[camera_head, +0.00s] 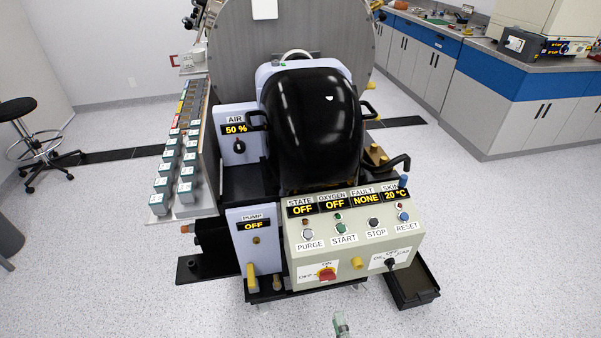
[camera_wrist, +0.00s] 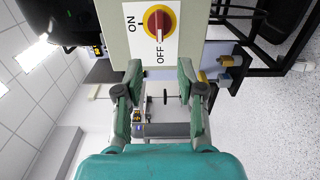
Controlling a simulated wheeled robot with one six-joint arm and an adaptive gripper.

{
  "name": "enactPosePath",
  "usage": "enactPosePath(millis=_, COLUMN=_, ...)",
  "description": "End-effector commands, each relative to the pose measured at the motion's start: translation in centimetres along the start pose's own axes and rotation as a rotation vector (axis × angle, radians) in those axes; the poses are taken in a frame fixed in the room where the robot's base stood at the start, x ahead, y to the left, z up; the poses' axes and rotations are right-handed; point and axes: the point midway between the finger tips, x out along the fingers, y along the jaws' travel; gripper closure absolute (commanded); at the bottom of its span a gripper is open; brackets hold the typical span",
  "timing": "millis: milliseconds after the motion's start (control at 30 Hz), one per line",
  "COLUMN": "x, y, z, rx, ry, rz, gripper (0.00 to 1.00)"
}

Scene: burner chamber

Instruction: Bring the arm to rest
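My gripper (camera_wrist: 160,84) shows in the wrist view with its two grey-green fingers spread apart and nothing between them. Beyond the fingertips is the panel's red rotary switch (camera_wrist: 158,23) on a yellow ring, with ON and OFF labels. The fingers do not appear to touch it. In the head view this switch (camera_head: 326,273) sits low on the cream control panel (camera_head: 295,250). A small grey-green piece at the bottom edge there seems to be the end of my arm; the rest is out of frame.
The burner unit has a glossy black housing (camera_head: 315,125), a pump box (camera_head: 254,240) reading OFF and an air box (camera_head: 238,134) reading 50 %. A black tray (camera_head: 412,290) sits low at right. A stool (camera_head: 30,140) stands left. Speckled floor (camera_head: 500,240) is clear at right.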

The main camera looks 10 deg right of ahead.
Motion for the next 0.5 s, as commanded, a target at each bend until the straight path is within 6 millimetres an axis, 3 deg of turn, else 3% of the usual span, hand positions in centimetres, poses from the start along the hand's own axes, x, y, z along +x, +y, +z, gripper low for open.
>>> enactPosePath(millis=133, x=-0.7, y=0.0, z=0.0, rx=0.021, ry=0.000, rz=-0.005, gripper=0.61)
enactPosePath(millis=233, x=-2.7, y=0.2, z=0.1, rx=0.091, ry=0.000, rz=-0.020, gripper=0.61)
enactPosePath(millis=500, x=-12.2, y=2.8, z=0.2, rx=0.466, ry=-0.018, rz=-0.084, gripper=0.61)
